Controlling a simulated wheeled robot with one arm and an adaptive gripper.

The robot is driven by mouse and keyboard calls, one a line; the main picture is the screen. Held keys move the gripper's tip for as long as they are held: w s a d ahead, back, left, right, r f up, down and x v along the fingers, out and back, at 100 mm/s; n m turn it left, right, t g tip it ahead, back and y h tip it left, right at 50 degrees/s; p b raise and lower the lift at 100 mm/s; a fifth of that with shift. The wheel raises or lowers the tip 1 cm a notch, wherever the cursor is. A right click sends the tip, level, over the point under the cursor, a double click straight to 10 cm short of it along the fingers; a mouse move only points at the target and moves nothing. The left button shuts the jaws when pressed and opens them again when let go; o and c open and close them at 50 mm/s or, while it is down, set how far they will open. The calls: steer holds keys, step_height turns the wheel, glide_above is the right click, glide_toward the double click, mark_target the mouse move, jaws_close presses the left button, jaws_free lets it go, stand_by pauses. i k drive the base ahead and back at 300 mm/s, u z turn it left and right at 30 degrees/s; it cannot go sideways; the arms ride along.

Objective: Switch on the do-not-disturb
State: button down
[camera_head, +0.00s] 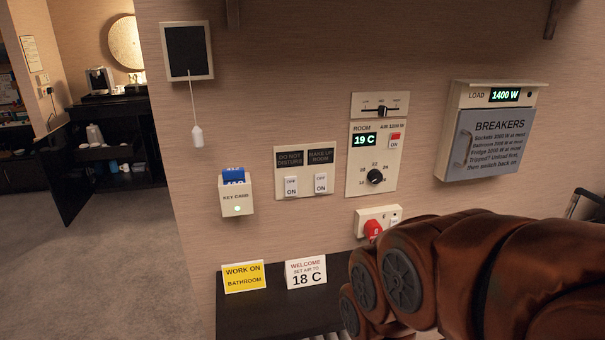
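A white wall panel (284,192) holds two rocker switches under dark labels. The left label (290,159) reads DO NOT DISTURB, and the do-not-disturb switch (291,187) is below it. The right label (320,156) reads MAKE UP ROOM, with its own switch (321,183) below. Both labels look dark. The rockers are too small to tell which way they are pressed. My brown arm reaches in from the lower right, below and right of the panel. My gripper is not visible in this view.
A key card holder (236,202) with a blue card is left of the panel. A thermostat (372,160) and breaker box (490,135) are to the right. A dark shelf (235,312) carries two signs. A pull cord (197,135) hangs upper left.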

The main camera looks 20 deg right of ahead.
mark_target(290, 183)
steer(key=k, duration=0.5)
steer(key=u, duration=1.85)
steer(key=i, duration=1)
steer(key=z, duration=1.85)
